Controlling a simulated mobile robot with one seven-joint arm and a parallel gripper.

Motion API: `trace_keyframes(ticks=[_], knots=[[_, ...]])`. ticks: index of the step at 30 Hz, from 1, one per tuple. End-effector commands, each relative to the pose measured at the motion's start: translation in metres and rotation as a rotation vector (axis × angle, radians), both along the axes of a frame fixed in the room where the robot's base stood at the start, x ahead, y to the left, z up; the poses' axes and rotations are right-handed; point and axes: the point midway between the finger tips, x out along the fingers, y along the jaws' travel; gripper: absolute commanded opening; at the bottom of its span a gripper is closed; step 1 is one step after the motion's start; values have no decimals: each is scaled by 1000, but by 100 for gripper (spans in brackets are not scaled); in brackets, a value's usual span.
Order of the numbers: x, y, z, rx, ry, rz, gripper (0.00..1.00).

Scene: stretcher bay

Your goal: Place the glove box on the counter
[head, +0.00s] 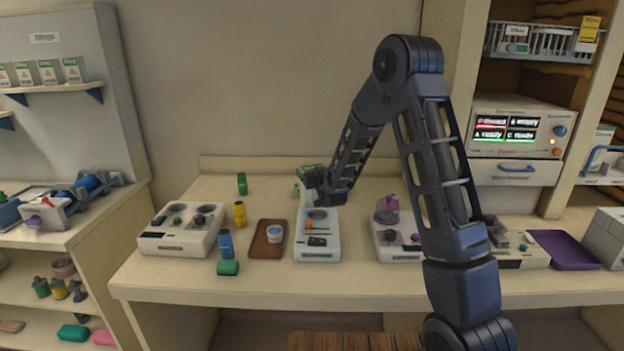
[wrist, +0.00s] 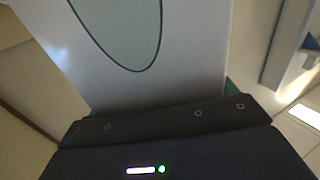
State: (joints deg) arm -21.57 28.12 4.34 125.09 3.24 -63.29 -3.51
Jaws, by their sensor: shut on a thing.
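In the wrist view the glove box (wrist: 195,65), white with a dark-outlined pale green oval, fills the upper middle, right against my gripper (wrist: 170,110). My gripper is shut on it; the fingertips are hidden. In the head view my gripper (head: 309,180) is at the end of my arm, over the back middle of the counter (head: 170,279).
The counter holds a white device (head: 182,229), a blue bottle (head: 226,244), a yellow bottle (head: 239,215), a brown tray (head: 260,250), a pale device (head: 318,251) and a purple tray (head: 567,251). Several similar boxes (head: 47,72) stand on the left shelf. The counter's front strip is mostly clear.

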Motion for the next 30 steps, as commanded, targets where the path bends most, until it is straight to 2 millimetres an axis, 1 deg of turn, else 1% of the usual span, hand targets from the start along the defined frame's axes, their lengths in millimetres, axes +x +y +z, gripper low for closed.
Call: trace_keyframes(ticks=[5,8,18,21,25,30], knots=[[0,0,25,2,-6,0,23],[0,0,46,3,-6,0,23],[0,0,131,2,-6,0,23],[0,0,152,2,-6,0,23],[0,0,173,2,-4,0,23],[0,-1,189,1,-2,-1,23]])
